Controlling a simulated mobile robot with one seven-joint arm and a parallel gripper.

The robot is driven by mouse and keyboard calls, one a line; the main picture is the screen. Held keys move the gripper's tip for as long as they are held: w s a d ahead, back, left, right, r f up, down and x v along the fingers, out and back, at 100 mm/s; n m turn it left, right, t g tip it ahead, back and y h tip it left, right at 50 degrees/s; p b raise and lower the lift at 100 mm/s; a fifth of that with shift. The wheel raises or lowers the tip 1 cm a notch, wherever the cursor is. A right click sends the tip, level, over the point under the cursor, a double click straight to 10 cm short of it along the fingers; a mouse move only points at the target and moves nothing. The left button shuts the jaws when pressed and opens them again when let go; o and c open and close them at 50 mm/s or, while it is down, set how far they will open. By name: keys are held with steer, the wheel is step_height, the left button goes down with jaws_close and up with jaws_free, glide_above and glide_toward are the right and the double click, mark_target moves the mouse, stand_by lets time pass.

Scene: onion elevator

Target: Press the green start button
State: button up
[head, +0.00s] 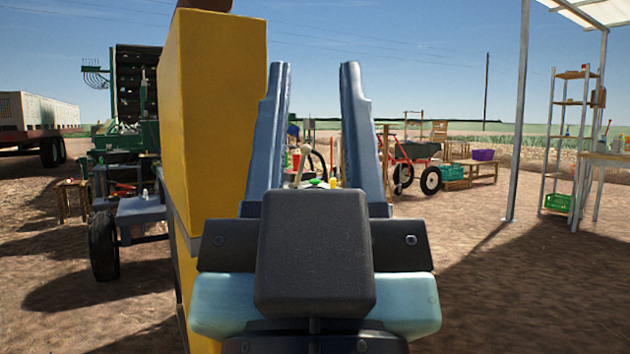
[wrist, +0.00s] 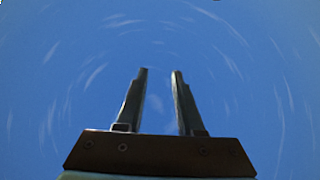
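My gripper (head: 315,68) stands upright in the middle of the head view, its two blue-grey fingers spread apart with nothing between them. In the wrist view my gripper (wrist: 160,72) is also open and empty against blue sky. A small green spot (head: 318,183) shows low between the fingers in the head view, beyond the gripper. I cannot tell whether it is the start button. A pale lever (head: 302,160) with a round knob rises beside it, and a small yellow piece (head: 333,182) is to its right. My gripper hides what lies below these.
A tall yellow block (head: 215,110) stands close on the left of my gripper. Green machinery (head: 135,85) and a trailer (head: 35,115) are farther left. A wheelbarrow (head: 415,155), a metal post (head: 519,120) and shelves (head: 568,140) are on the right. Bare dirt lies open at right front.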

jaws_close()
stand_by(1.4)
